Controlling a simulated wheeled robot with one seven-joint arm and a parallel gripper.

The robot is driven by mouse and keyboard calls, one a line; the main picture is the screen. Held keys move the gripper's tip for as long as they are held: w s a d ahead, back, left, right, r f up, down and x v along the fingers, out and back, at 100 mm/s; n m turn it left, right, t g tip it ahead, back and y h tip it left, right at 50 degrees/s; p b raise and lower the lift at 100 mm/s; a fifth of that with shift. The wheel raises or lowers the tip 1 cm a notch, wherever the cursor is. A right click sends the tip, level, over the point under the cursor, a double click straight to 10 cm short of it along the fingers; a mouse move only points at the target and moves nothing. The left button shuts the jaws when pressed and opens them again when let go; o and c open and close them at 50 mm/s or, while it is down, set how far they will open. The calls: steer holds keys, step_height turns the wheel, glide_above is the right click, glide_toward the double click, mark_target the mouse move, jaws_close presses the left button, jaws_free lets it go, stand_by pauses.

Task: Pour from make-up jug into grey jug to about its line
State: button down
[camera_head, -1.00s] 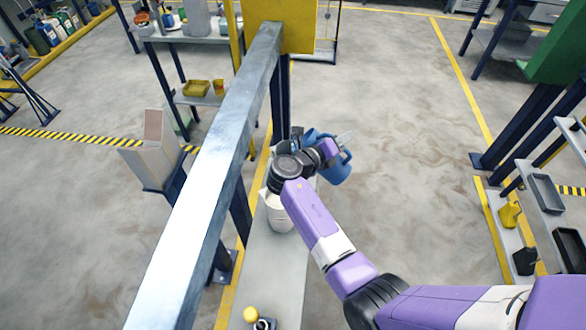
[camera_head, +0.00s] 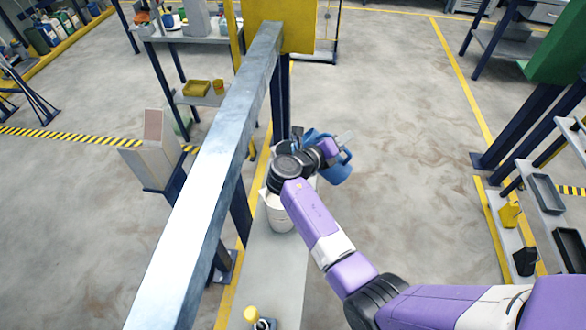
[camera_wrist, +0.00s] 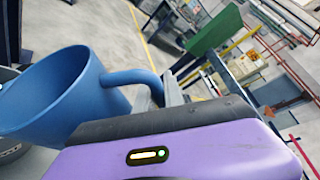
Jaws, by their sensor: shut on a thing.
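A blue jug (camera_head: 338,172), which I take to be the make-up jug, hangs in my gripper (camera_head: 342,140) beyond the right edge of the bench. In the wrist view the gripper (camera_wrist: 172,92) is shut on the handle of the blue jug (camera_wrist: 62,98). The jug's mouth shows at left there, but no liquid is visible. A pale grey jug (camera_head: 281,214) stands upright on the bench, partly covered by my wrist. Its line and contents cannot be seen. A grey round thing (camera_wrist: 12,152) shows behind the blue jug in the wrist view, perhaps this jug.
The narrow grey bench (camera_head: 268,265) runs below my arm. A long metal beam (camera_head: 205,180) passes along its left side, with a dark blue post (camera_head: 241,215) beneath. A small yellow-topped item (camera_head: 251,313) is at the near end.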

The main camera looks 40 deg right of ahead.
steer(key=shift+w+r, duration=0.15)
steer(key=shift+r, duration=0.05)
steer(key=shift+w+r+n, duration=0.1)
steer(key=shift+r+n, duration=0.1)
steer(key=shift+n, duration=0.1)
steer(key=shift+w+a+r, duration=0.1)
stand_by(0.9)
steer(key=shift+w+r+n+h, duration=0.2)
steer(key=shift+r+n+h, duration=0.1)
steer(key=shift+r, duration=0.05)
steer(key=shift+a+r, duration=0.1)
stand_by(1.0)
steer(key=shift+w+r+n, duration=0.3)
steer(key=shift+r, duration=0.05)
steer(key=shift+a+r, duration=0.1)
stand_by(1.1)
